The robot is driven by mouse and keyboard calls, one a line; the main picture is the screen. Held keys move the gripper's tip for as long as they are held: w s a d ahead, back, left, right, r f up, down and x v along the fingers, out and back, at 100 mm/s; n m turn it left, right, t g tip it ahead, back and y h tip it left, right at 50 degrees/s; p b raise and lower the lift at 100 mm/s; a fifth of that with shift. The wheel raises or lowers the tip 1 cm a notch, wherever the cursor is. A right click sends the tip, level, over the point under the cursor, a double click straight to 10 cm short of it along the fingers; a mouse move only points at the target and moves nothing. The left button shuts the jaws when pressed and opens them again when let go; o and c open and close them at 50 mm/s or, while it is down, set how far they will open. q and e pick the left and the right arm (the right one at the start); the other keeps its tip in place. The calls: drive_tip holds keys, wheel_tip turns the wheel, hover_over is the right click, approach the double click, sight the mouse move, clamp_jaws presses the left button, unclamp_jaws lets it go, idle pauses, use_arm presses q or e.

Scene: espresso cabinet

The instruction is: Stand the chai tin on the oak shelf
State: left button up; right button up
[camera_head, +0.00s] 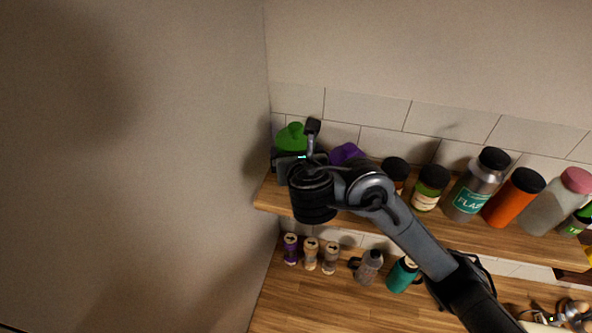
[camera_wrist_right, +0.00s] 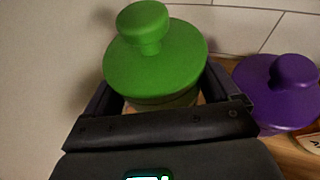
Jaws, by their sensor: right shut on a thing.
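A tin with a green knobbed lid (camera_head: 292,138) is at the left end of the oak shelf (camera_head: 270,197), by the side wall. Its label is hidden, so I cannot read whether it is the chai tin. My right gripper (camera_head: 294,152) is shut on it. In the right wrist view the green lid (camera_wrist_right: 155,65) rises upright between the fingers (camera_wrist_right: 162,96), with the tin's body mostly hidden below. I cannot tell whether its base touches the shelf. My left gripper is not in view.
A purple-lidded container (camera_head: 346,153) stands close to the right of the tin. Dark-lidded jars (camera_head: 428,190), a steel flask (camera_head: 474,187) and an orange bottle (camera_head: 511,200) line the shelf further right. Small jars (camera_head: 310,255) and a teal bottle (camera_head: 400,276) stand on the counter below.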

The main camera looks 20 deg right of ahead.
drive_tip(key=shift+f+b, duration=0.7)
drive_tip(key=shift+f, duration=1.55)
drive_tip(key=shift+f, duration=0.2)
drive_tip(key=o, duration=1)
